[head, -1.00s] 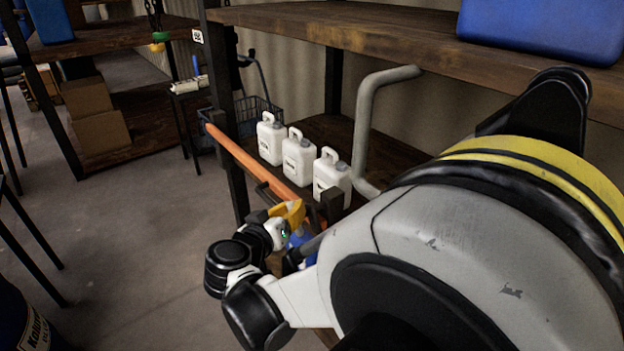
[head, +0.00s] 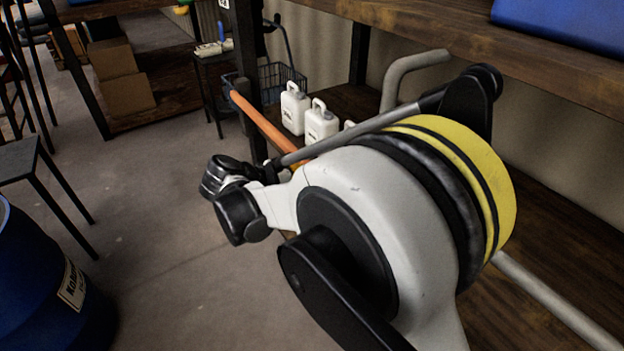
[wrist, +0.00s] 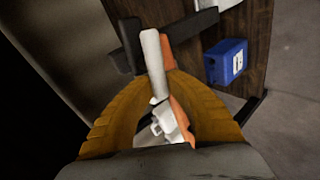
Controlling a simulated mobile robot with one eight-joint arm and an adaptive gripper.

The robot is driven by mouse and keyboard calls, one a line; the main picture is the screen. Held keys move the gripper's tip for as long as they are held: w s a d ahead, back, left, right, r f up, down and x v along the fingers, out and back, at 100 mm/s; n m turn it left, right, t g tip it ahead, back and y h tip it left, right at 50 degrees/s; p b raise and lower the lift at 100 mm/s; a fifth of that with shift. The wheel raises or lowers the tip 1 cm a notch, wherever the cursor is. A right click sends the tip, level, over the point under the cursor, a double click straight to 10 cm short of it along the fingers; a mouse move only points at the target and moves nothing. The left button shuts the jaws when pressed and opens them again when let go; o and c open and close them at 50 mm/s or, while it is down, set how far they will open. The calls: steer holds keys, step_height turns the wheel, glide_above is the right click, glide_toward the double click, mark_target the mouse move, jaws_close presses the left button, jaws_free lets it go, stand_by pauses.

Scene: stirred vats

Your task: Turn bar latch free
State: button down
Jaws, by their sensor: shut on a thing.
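The orange bar (head: 262,122) runs along the front of the shelf in the head view. Its near end is hidden behind my arm. In the wrist view a light grey lever (wrist: 152,62), which looks like the bar latch, stands between the yellow fingers of my gripper (wrist: 161,84). The fingers are shut on it. The orange bar (wrist: 181,115) shows right beside the lever, and a dark bracket (wrist: 126,45) is just behind it. My gripper is hidden in the head view.
White jugs (head: 320,125) stand on the shelf behind the bar. A blue bin (wrist: 227,62) shows at the right in the wrist view. A blue drum (head: 30,290) and a dark stool (head: 22,155) stand at the left. The floor between is clear.

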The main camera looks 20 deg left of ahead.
steer(key=shift+f+n+g+h, duration=0.25)
steer(key=shift+n+g+h, duration=0.15)
steer(key=shift+n, duration=0.1)
stand_by(0.4)
steer(key=c, duration=1.3)
jaws_free()
steer(key=v, duration=1.2)
steer(key=shift+a, duration=0.1)
